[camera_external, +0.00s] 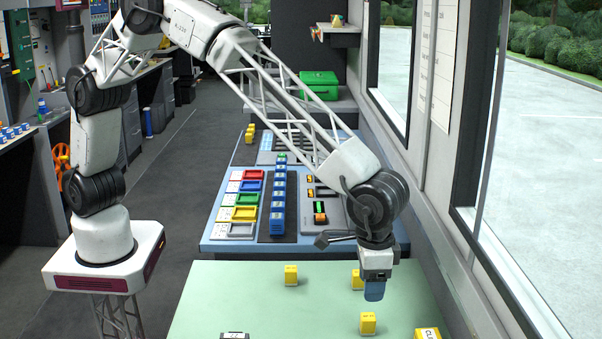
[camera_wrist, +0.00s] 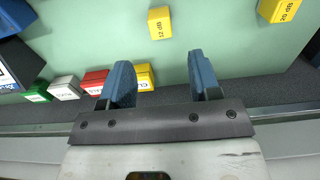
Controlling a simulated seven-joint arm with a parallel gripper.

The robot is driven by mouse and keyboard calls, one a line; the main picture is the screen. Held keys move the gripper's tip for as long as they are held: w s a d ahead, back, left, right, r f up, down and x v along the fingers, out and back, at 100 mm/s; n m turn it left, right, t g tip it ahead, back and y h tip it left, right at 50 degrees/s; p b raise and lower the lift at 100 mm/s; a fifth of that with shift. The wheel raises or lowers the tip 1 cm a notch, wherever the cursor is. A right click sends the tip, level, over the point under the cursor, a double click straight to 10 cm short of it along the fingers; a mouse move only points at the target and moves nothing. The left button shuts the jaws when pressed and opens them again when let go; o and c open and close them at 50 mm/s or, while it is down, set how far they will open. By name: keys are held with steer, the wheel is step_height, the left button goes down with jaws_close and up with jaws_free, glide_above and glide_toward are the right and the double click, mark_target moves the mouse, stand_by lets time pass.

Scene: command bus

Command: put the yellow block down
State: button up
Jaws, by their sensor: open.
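My gripper (camera_external: 375,290) is open over the green table, its blue fingers pointing down. In the wrist view nothing is clamped between the two fingers (camera_wrist: 160,75). Several yellow blocks are in view, and I cannot tell which one the task means. One yellow block (camera_external: 357,279) shows just left of the fingers, another yellow block (camera_external: 368,323) is nearer the camera, and a third yellow block (camera_external: 291,275) stands farther left. In the wrist view a yellow block marked 12 dB (camera_wrist: 160,23) lies beyond the fingertips, and another yellow block (camera_wrist: 145,77) is partly hidden by the left finger.
A red block (camera_wrist: 95,80), a white block (camera_wrist: 64,88) and a green block (camera_wrist: 38,92) line up near the table edge. A yellow 20 dB block (camera_wrist: 282,10) is at upper right. A blue panel with coloured trays (camera_external: 246,213) stands beyond the green table (camera_external: 235,300).

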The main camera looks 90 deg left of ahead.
steer(key=shift+r, duration=0.8)
steer(key=shift+r, duration=0.1)
steer(key=s+a+r, duration=0.6)
steer(key=a+r, duration=0.1)
steer(key=a, duration=0.3)
steer(key=s+a+r+t, duration=0.1)
steer(key=s+a+r, duration=0.45)
steer(key=a, duration=0.45)
steer(key=s+a+r, duration=0.5)
steer(key=a+r, duration=0.2)
steer(key=a, duration=0.3)
steer(key=s+a, duration=0.6)
steer(key=s, duration=0.4)
steer(key=s+a+t, duration=0.1)
steer(key=s+a, duration=0.4)
steer(key=s, duration=0.5)
steer(key=s+a, duration=0.6)
steer(key=s, duration=0.5)
steer(key=shift+a+f+t, duration=0.3)
steer(key=shift+f, duration=0.1)
